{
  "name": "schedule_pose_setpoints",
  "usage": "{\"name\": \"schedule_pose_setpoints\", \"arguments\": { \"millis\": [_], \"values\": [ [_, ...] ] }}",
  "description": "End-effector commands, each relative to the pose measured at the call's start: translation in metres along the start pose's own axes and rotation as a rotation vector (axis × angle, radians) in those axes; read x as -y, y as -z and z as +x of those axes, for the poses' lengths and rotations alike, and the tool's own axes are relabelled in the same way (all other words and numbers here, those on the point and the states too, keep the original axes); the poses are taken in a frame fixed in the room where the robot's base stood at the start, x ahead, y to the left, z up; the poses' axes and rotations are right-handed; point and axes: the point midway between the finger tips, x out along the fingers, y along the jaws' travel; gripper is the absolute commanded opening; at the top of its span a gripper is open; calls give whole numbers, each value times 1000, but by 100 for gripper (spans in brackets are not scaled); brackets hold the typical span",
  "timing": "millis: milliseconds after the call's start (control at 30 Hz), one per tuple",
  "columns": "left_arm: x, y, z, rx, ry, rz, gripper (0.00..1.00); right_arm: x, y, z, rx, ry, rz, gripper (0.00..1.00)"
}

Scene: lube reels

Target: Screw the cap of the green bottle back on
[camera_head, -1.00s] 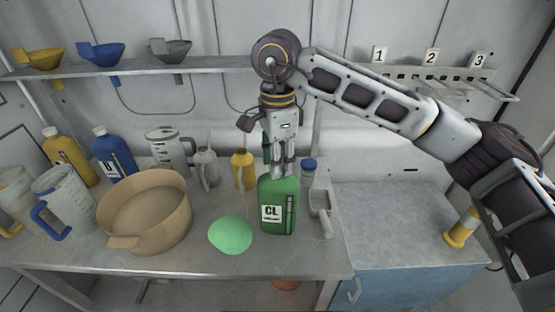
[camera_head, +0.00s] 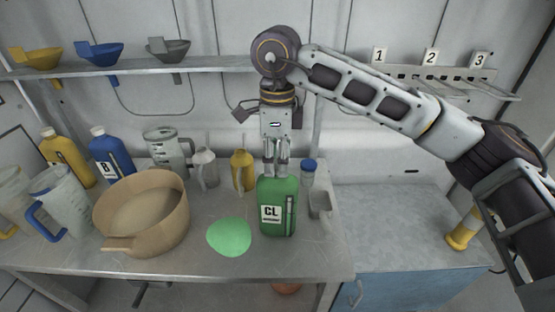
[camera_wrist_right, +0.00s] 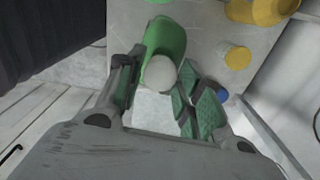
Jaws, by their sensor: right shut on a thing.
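The green bottle (camera_head: 277,210) labelled CL stands upright on the metal bench. My right gripper (camera_head: 276,168) points straight down over the bottle's neck, with its fingers shut at the bottle's top. In the right wrist view the round white cap (camera_wrist_right: 159,73) shows at the fingers of my right gripper (camera_wrist_right: 158,92), over the green bottle (camera_wrist_right: 166,38). The fingers hide the neck and cap in the head view, so I cannot tell how far the cap is seated. My left gripper is not in view.
A green puddle-like patch (camera_head: 229,237) lies left of the bottle. A tan basin (camera_head: 143,240), a yellow oil can (camera_head: 242,170), a blue-capped jar (camera_head: 308,174) and a grey scoop (camera_head: 320,204) stand nearby. The blue cabinet top (camera_head: 390,215) at right is mostly clear.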

Motion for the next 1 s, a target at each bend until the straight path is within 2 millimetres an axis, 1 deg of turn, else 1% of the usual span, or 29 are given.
{"name": "schedule_pose_setpoints", "arguments": {
  "millis": [200, 367, 1000],
  "values": [
    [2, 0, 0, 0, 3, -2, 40, 0, 0, 0, 0, 0, 0, 27],
    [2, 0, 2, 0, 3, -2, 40, 0, 0, 0, 0, 0, 40, 27],
    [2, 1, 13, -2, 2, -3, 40, 0, 0, 1, 1, 0, 392, 27]
  ]
}}
